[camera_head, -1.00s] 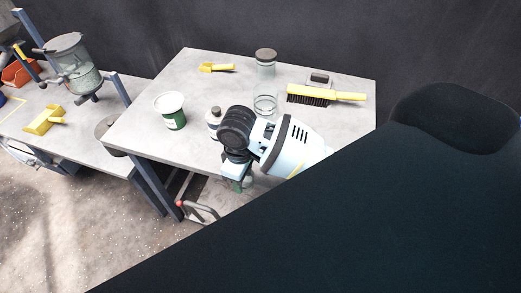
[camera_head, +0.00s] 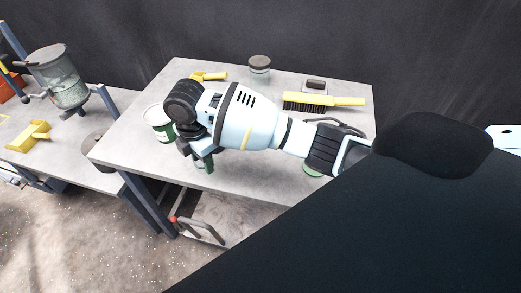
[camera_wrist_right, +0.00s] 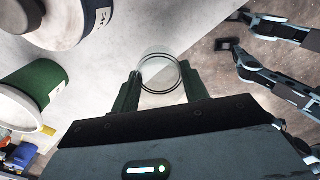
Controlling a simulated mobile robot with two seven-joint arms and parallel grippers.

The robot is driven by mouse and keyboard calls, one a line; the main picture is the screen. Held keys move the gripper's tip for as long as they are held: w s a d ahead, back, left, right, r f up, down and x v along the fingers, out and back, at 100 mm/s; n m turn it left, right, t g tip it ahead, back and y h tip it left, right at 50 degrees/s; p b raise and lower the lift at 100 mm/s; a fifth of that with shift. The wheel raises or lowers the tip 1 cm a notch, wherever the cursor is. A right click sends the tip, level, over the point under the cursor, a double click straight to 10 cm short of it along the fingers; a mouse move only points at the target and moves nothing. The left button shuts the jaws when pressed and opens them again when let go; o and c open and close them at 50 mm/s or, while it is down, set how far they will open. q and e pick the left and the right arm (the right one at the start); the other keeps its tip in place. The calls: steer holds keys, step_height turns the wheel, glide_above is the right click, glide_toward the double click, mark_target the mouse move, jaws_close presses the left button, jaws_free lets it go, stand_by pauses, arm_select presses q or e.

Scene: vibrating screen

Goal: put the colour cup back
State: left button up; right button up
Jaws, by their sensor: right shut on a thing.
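My right gripper (camera_head: 204,164) hangs at the front edge of the table, partly hidden by its own wrist in the head view. In the right wrist view its dark green fingers (camera_wrist_right: 160,92) are shut on a clear round cup (camera_wrist_right: 160,60), whose rim shows between the fingertips. I take this to be the colour cup. In the head view the held cup is mostly hidden by the gripper and cannot be made out clearly. My left gripper is not clearly in view.
A green and white tub (camera_head: 158,123) stands left of my right wrist; it also shows in the wrist view (camera_wrist_right: 35,92). A lidded jar (camera_head: 259,70), yellow scoop (camera_head: 209,76) and yellow brush (camera_head: 325,101) lie farther back on the grey table (camera_head: 115,147). A machine (camera_head: 58,75) stands left.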

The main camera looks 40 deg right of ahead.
steer(key=p, duration=0.2)
glide_toward(260, 164)
steer(key=shift+w+a+f, duration=0.15)
steer(key=shift+a+f, duration=0.3)
steer(key=shift+a, duration=0.1)
steer(key=shift+w+a+f, duration=0.2)
steer(key=shift+a+f, duration=0.3)
steer(key=shift+a, duration=0.05)
steer(key=shift+s+d+f, duration=0.15)
steer(key=shift+d+f, duration=0.05)
steer(key=shift+d, duration=0.25)
steer(key=shift+s+d, duration=0.1)
steer(key=shift+d, duration=0.3)
steer(key=shift+s+d+f, duration=0.15)
steer(key=shift+d+f, duration=0.05)
steer(key=shift+d, duration=0.05)
arm_select(q)
steer(key=shift+w+a+r+t, duration=0.2)
steer(key=shift+w+r, duration=0.35)
steer(key=shift+r, duration=0.2)
steer(key=shift+w+a+r+t, duration=0.1)
steer(key=shift+w+r+t, duration=0.1)
steer(key=shift+w+r, duration=0.45)
arm_select(e)
steer(key=shift+f, duration=1.6)
arm_select(q)
steer(key=shift+s, duration=0.15)
